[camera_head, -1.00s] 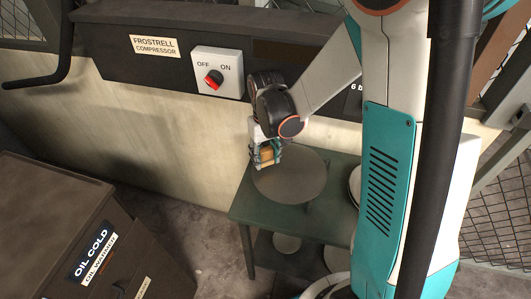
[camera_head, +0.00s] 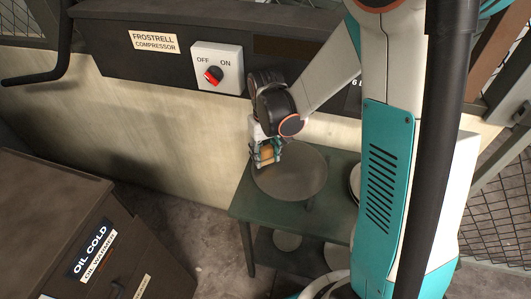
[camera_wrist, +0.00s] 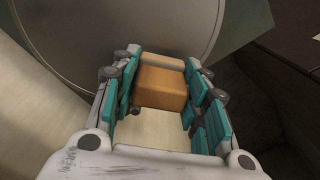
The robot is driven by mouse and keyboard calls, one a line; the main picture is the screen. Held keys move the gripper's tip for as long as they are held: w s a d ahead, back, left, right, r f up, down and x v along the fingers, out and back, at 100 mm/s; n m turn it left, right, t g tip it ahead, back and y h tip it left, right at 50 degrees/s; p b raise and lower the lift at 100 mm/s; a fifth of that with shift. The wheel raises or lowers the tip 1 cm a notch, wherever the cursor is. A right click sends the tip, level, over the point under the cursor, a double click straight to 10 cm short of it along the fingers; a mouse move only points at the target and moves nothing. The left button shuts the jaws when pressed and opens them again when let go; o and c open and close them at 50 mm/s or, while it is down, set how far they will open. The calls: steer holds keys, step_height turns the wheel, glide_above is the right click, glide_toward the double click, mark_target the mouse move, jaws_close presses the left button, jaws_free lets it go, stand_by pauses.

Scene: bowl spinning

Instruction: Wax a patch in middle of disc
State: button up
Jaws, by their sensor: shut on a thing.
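My gripper (camera_head: 266,155) is over the left part of the disc. It is shut on an orange-brown block of wax (camera_wrist: 162,88), with a teal-padded finger on each side. The block also shows between the fingers in the head view (camera_head: 267,153). I cannot tell whether the block touches the disc. No wax mark is clear on the visible part of the disc.
The green table (camera_head: 265,208) has a lower shelf with round discs (camera_head: 288,242). Behind it is a compressor panel with a red OFF/ON knob (camera_head: 214,75). A dark box labelled OIL COLD (camera_head: 90,250) stands at the front left. Pale stacked rims (camera_head: 355,182) sit right of the disc.

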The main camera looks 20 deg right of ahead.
mark_target(313, 174)
steer(key=shift+f+b, duration=0.6)
steer(key=shift+f, duration=0.15)
steer(key=shift+s+d+r, duration=0.1)
steer(key=shift+s+d, duration=0.5)
steer(key=shift+d, duration=0.2)
steer(key=shift+s+d+r, duration=0.1)
steer(key=shift+s+d, duration=0.45)
steer(key=shift+d, duration=0.25)
steer(key=shift+s+d+f+b, duration=0.1)
steer(key=shift+s+d+b, duration=0.1)
steer(key=shift+s+d, duration=1.15)
steer(key=shift+s+d+f+b, duration=0.1)
steer(key=shift+s+d+b, duration=0.15)
steer(key=shift+s+d, duration=1.05)
steer(key=shift+s+d+f+b, duration=0.15)
steer(key=shift+s+d, duration=0.6)
steer(key=shift+d, duration=1.2)
steer(key=shift+a+r, duration=0.1)
